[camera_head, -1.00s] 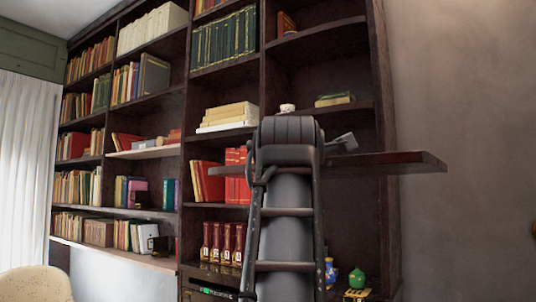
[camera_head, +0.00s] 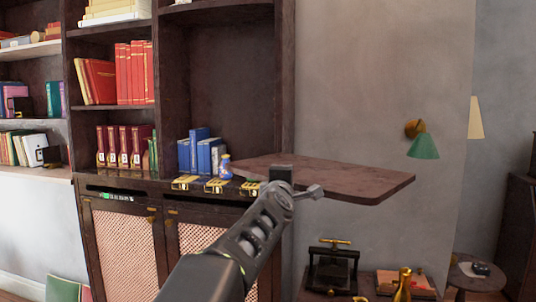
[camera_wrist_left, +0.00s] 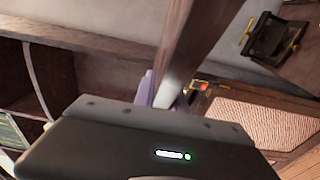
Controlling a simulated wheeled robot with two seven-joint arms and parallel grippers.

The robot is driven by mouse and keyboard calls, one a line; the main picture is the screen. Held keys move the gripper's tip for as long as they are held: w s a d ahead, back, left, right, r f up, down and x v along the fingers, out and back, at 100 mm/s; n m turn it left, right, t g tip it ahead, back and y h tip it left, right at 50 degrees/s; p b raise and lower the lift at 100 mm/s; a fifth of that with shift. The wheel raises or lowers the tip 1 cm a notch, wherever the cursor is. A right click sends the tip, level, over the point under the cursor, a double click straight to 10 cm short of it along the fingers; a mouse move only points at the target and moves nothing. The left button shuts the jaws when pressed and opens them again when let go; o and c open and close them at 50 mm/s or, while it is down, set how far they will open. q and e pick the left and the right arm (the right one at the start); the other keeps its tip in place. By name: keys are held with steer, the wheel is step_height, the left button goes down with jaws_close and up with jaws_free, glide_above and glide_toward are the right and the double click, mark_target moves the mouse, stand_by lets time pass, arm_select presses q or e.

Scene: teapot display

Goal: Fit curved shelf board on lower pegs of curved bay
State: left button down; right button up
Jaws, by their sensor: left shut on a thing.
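The dark wooden shelf board (camera_head: 355,180) is held roughly level in the head view. Its left part overlaps the right bay (camera_head: 225,85) of the bookcase, and its right end stands out in front of the grey wall. My left gripper (camera_head: 282,178) is shut on the board near the front edge. In the left wrist view the board (camera_wrist_left: 205,40) runs upward from the gripper (camera_wrist_left: 165,100), seen nearly edge-on. The fingertips are mostly hidden. I cannot make out the bay's pegs. My right gripper is not in view.
A green wall lamp (camera_head: 423,146) is to the right. A black press (camera_head: 332,268) stands below the board.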

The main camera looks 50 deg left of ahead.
arm_select(q)
steer(key=w+d+f+m+t+h, duration=0.1)
steer(key=w+d+f, duration=0.25)
steer(key=f, duration=0.35)
steer(key=w+d+f+m+t+h, duration=0.1)
steer(key=w+d+f+h, duration=0.2)
steer(key=f, duration=0.4)
steer(key=s+d+f+m+t+h, duration=0.1)
steer(key=d+f+m+h, duration=0.4)
steer(key=d+f, duration=2.2)
steer(key=d+h, duration=0.1)
steer(key=d, duration=0.2)
steer(key=shift+d+f+t+h, duration=0.15)
steer(key=shift+d+t+h, duration=0.25)
